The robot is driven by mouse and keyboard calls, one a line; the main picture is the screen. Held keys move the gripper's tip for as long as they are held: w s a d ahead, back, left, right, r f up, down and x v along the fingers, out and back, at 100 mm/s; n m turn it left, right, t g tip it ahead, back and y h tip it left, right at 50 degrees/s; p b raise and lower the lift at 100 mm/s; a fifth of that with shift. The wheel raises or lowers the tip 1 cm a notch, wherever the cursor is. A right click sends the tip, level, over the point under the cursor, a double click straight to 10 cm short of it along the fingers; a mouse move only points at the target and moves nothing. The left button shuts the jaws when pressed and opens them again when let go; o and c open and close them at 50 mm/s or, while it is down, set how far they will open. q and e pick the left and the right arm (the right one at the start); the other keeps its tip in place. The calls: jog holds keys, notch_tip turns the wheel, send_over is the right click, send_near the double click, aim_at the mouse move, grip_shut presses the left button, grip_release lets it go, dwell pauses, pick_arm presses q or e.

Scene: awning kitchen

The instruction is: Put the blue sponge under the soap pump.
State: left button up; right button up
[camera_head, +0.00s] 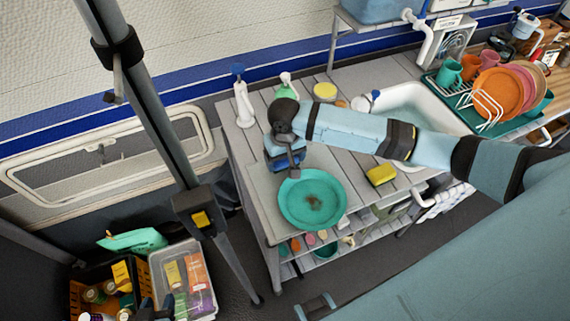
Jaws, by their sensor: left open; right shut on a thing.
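My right gripper (293,172) reaches in from the right over the counter. It is shut on a blue layered block, which looks like the blue sponge (284,157); the wrist and a finger partly hide it. A white soap bottle with a blue pump (243,100) stands upright at the back left of the counter, apart from the sponge. A green bottle with a white pump top (286,86) stands to its right, partly behind my wrist. My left gripper (155,308) is small and dark at the bottom left edge, open, near the bins.
A teal plate with a brown stain (312,200) is just below the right gripper. A yellow sponge (380,175) lies to the right, near the sink (425,98). A dish rack (483,122) holds plates and cups. A grey pole (150,105) crosses the left side.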

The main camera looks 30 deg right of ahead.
aim_at(285, 166)
jog(key=shift+f, duration=1.7)
jog(key=shift+f, duration=0.1)
jog(key=o, duration=0.8)
